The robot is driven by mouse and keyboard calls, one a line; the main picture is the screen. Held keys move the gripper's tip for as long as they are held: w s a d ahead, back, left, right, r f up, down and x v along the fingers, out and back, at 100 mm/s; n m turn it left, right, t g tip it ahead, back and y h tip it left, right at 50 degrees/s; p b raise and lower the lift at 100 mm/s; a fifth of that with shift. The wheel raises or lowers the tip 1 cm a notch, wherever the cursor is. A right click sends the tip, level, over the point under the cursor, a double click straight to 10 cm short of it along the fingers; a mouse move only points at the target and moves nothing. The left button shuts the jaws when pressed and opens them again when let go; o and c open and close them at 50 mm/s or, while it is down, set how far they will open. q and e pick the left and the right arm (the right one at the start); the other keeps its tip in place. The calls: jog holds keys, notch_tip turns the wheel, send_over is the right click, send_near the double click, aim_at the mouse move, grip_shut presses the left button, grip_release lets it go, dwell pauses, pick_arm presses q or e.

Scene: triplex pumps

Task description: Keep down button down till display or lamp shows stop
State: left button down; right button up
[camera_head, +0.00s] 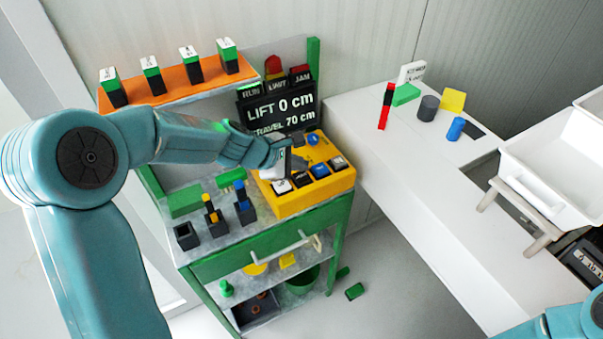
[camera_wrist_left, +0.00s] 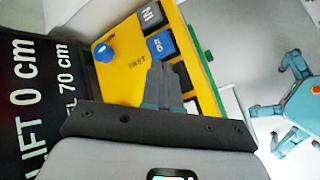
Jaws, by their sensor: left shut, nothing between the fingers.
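The yellow control box (camera_head: 312,193) stands on the green cart, with a row of dark, blue and white buttons and a blue knob (camera_head: 313,138). In the wrist view the buttons include a grey IN button (camera_wrist_left: 150,15) and a blue OUT button (camera_wrist_left: 160,43). My left gripper (camera_head: 301,162) is shut and empty over the box; its fingers (camera_wrist_left: 163,85) partly hide the buttons below OUT. I cannot tell whether they touch one. The display (camera_head: 280,108) reads LIFT 0 cm, TRAVEL 70 cm. Lamps labelled RUN, LIMIT and JAM (camera_head: 300,75) sit above. My right gripper is out of view.
An orange shelf (camera_head: 180,90) with several green-topped blocks is at the back left. A white table (camera_head: 400,165) with loose blocks and a white tray (camera_head: 550,160) are at right.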

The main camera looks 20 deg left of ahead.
aim_at(298, 178)
pick_arm(q)
jog(key=shift+r+p, duration=2)
jog(key=shift+r, duration=0.4)
jog(key=shift+f, duration=0.1)
jog(key=shift+s, duration=0.1)
